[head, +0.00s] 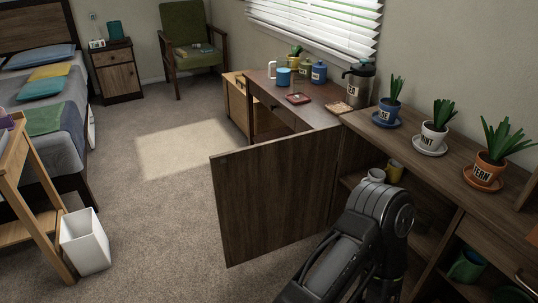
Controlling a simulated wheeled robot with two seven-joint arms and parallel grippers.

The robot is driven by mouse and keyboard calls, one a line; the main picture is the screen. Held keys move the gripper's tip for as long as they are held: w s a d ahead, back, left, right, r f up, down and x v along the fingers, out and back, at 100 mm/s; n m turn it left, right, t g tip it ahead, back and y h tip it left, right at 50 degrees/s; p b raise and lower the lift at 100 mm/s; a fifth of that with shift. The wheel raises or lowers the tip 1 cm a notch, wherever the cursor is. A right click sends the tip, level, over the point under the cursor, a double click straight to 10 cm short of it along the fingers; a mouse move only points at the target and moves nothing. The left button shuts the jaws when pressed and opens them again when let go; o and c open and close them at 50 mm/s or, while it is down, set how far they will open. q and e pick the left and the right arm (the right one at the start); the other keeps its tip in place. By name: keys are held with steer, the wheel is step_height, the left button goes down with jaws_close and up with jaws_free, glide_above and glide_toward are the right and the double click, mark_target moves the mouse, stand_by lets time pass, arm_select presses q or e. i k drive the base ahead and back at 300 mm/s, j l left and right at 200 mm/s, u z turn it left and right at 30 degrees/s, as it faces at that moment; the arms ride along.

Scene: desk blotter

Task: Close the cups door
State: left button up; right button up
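The cups door (272,197), a dark brown wooden panel, stands wide open. It juts out to the left from the low cabinet, with its hinge side at the cabinet's left end. Behind it, the open compartment shows a white cup (375,175) and a yellow cup (394,171) on a shelf. One of my dark arms rises from the bottom edge in front of the cabinet and hides part of the opening. I cannot tell whether it touches anything. Neither of my grippers shows in the head view.
Three potted plants on saucers, blue (388,112), white (434,136) and orange (488,169), line the cabinet top. A green mug (467,265) sits in a lower right compartment. A desk (325,114) adjoins behind the door. The carpet (165,235) left of the door is clear up to a white bin (85,243).

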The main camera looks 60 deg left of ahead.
mark_target(271, 196)
steer(key=u, duration=1.15)
steer(key=i+j, duration=0.15)
steer(key=j, duration=0.25)
steer(key=i+j, duration=0.15)
steer(key=j, duration=0.25)
steer(key=i+j, duration=0.1)
steer(key=j, duration=0.25)
steer(key=i+j, duration=0.15)
steer(key=j, duration=0.25)
